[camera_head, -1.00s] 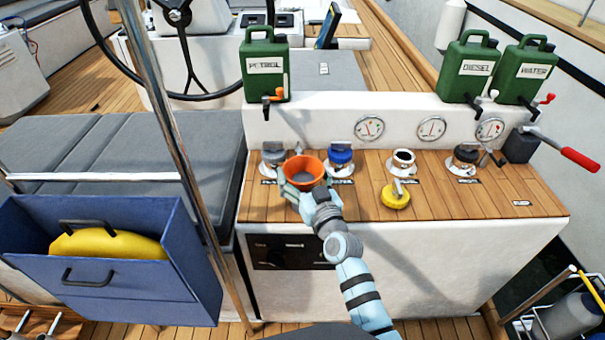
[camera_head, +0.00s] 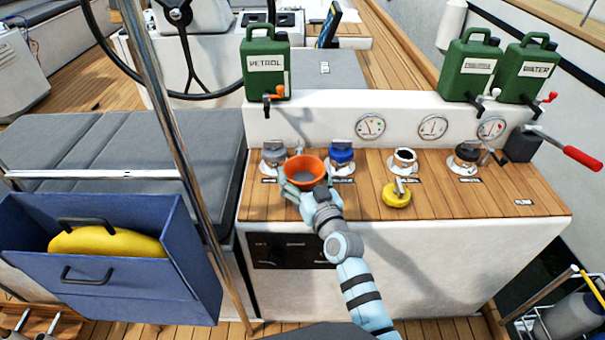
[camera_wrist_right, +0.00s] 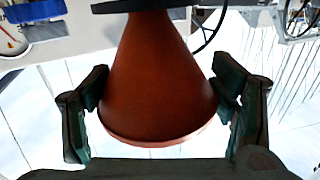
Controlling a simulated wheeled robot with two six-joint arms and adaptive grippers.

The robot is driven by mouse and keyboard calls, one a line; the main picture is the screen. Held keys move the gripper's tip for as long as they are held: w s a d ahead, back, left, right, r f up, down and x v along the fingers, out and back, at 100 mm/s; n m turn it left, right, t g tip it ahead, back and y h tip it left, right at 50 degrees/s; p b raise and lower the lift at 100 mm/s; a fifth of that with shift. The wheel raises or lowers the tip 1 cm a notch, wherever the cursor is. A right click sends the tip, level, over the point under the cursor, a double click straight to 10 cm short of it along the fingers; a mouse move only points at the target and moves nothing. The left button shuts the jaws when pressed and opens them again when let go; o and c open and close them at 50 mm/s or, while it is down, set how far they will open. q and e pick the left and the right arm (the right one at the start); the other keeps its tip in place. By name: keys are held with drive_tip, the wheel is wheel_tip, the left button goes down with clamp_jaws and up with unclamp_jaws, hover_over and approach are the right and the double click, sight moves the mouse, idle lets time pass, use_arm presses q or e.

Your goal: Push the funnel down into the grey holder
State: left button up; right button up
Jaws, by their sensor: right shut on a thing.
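The orange funnel (camera_head: 305,172) is upright, wide mouth up, over the wooden top of the console. My right gripper (camera_head: 300,185) is shut on it, one finger on each side. The right wrist view shows the funnel (camera_wrist_right: 158,85) between the fingers of my right gripper (camera_wrist_right: 160,88), its narrow end toward the top edge. There it meets a dark grey flat piece (camera_wrist_right: 140,5), which may be the grey holder. How deep the spout sits in it cannot be told. In the head view the funnel and gripper hide what lies beneath. My left gripper is out of view.
A grey-capped filler (camera_head: 274,153) and a blue-capped filler (camera_head: 342,153) stand close behind the funnel. An open filler (camera_head: 404,160) and a yellow cap (camera_head: 397,194) are to the right. A steel pole (camera_head: 180,150) rises at the left. The console's right front is clear.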

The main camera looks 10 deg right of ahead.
drive_tip(key=shift+f+b, duration=0.3)
drive_tip(key=shift+f, duration=0.05)
drive_tip(key=o, duration=0.9)
drive_tip(key=s+d, duration=0.1)
drive_tip(key=s, duration=1)
drive_tip(key=shift+d, duration=0.15)
